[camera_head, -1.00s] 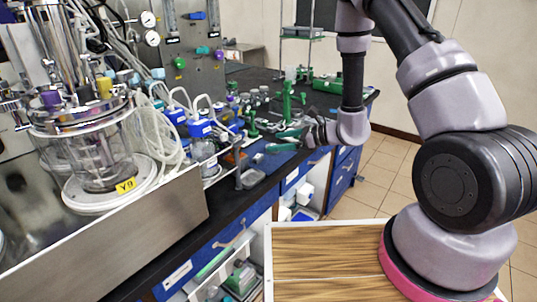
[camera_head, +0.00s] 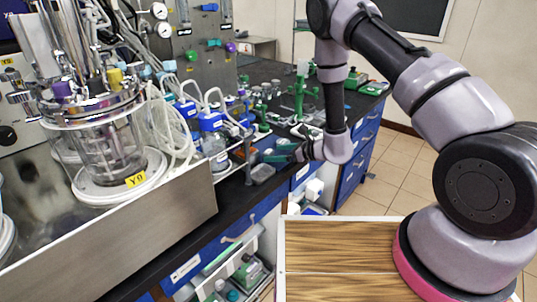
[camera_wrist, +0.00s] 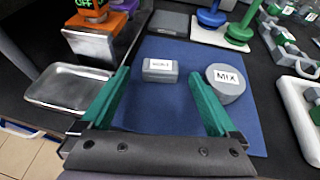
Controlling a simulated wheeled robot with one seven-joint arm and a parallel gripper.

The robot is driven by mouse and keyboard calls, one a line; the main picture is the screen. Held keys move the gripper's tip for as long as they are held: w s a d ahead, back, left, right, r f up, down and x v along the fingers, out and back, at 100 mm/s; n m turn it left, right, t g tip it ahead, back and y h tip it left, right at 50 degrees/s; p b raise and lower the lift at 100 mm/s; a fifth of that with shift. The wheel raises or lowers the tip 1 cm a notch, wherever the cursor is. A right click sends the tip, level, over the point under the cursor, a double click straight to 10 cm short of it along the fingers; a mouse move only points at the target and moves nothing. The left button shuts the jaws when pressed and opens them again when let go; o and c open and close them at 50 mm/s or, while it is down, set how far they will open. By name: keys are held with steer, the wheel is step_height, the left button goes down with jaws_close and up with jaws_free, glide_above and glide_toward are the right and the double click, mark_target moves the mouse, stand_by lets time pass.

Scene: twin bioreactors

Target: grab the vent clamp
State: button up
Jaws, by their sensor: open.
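My gripper (camera_wrist: 158,77) is open, with two green fingers spread over a blue mat (camera_wrist: 180,120) in the wrist view. A small grey block with a white label (camera_wrist: 160,70) lies on the mat ahead, between the fingertips in the picture, and nothing is held. A round grey piece labelled MIX (camera_wrist: 226,80) sits just right of the right fingertip. I cannot tell which thing is the vent clamp; no label naming it is readable. In the head view my gripper (camera_head: 272,153) is low over the black bench beside the blue-capped bottles.
A metal tray (camera_wrist: 68,87) and an orange-topped block (camera_wrist: 92,35) stand left of the mat. Blue and green stands (camera_wrist: 238,32) are at the back, and a white rack (camera_wrist: 298,115) is at the right. The glass bioreactor (camera_head: 108,145) stands at the left in the head view.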

steer(key=shift+x, duration=0.8)
steer(key=c, duration=1.4)
steer(key=shift+r, duration=0.15)
